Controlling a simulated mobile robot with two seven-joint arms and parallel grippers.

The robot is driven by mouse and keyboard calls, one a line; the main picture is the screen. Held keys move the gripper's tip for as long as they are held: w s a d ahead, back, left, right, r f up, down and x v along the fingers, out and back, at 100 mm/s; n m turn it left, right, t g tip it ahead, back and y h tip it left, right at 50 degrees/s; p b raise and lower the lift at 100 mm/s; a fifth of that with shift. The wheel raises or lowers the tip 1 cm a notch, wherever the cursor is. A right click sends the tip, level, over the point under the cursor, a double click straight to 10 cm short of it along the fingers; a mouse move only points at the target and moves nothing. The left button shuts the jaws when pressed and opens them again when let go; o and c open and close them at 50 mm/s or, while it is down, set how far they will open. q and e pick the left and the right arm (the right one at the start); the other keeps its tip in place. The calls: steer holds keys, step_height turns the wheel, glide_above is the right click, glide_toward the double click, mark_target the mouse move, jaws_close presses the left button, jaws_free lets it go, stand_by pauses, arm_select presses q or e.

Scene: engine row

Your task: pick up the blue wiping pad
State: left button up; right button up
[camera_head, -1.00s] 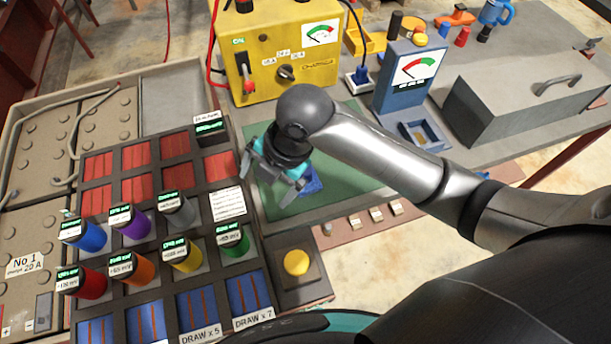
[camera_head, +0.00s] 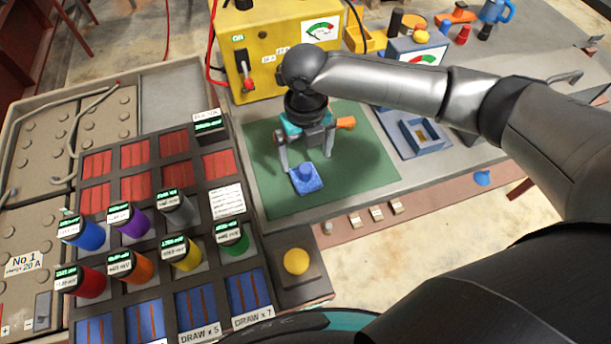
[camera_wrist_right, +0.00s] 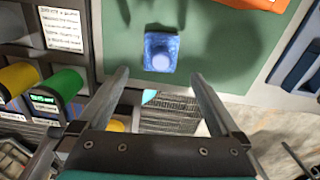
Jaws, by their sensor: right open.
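The blue wiping pad (camera_head: 307,182), a small square block with a round knob on top, lies on the green mat (camera_head: 365,175). My right gripper (camera_head: 305,161) is open and empty, pointing down just behind the pad, its fingers spread to either side of the knob in the picture. In the right wrist view the pad (camera_wrist_right: 160,54) sits beyond the gap between the open fingertips (camera_wrist_right: 159,75), not between them. I see no contact with it. My left gripper is not in view.
An orange object (camera_head: 346,123) lies on the mat beside my gripper. A yellow meter box (camera_head: 275,50) stands behind. A rack of coloured cylinders (camera_head: 215,205) is at left, and a blue tray (camera_head: 425,137) is at right. The mat's right part is clear.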

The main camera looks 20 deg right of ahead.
mark_target(305, 168)
steer(key=f+b, duration=0.1)
steer(key=f, duration=0.7)
steer(key=shift+w+f, duration=0.15)
steer(key=shift+w, duration=0.05)
steer(key=shift+c, duration=0.4)
steer(key=c, duration=1.2)
step_height(305, 168, up, 20)
steer(key=p, duration=0.2)
steer(key=shift+p, duration=0.35)
